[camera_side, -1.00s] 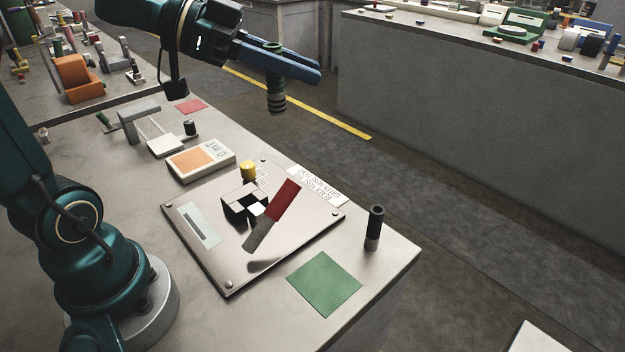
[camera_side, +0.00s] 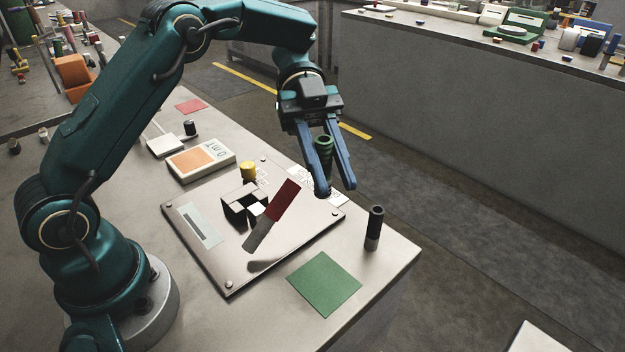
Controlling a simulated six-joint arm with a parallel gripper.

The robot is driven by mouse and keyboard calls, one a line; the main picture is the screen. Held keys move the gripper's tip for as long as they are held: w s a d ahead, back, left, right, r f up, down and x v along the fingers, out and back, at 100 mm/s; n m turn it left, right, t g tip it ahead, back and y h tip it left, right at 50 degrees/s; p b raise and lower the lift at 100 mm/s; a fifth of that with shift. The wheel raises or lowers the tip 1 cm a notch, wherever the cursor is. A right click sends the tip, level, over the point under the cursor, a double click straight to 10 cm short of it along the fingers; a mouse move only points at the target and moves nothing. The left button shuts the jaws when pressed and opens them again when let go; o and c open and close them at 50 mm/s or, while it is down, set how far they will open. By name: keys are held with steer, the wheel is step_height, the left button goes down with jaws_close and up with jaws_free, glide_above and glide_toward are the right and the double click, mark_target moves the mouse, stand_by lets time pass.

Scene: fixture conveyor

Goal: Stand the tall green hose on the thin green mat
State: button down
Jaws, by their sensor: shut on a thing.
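The tall green hose (camera_side: 323,146) is a dark green ribbed tube. The thin green mat (camera_side: 324,283) lies flat and bare near the table's front right edge, nearer the camera than my gripper.
A dark cylinder with a grey base (camera_side: 374,229) stands just right of the mat, near the table edge.

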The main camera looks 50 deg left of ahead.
mark_target(320, 297)
steer(key=s+d+f+m+g+y, duration=0.1)
steer(key=f+m, duration=0.1)
steer(key=f, duration=0.1)
steer(key=s+d+f+m+g+y, duration=0.1)
steer(key=s+f+m+g, duration=0.1)
steer(key=f, duration=0.1)
steer(key=s+d+f+m+g+y, duration=0.1)
steer(key=f+g+y, duration=0.1)
steer(key=f, duration=0.2)
steer(key=shift+s+d+m, duration=0.1)
steer(key=shift+s+m, duration=0.1)
steer(key=shift+m, duration=0.2)
steer(key=shift+f, duration=0.15)
steer(key=shift+f, duration=1.05)
steer(key=shift+f, duration=0.55)
steer(key=c, duration=0.6)
jaws_free()
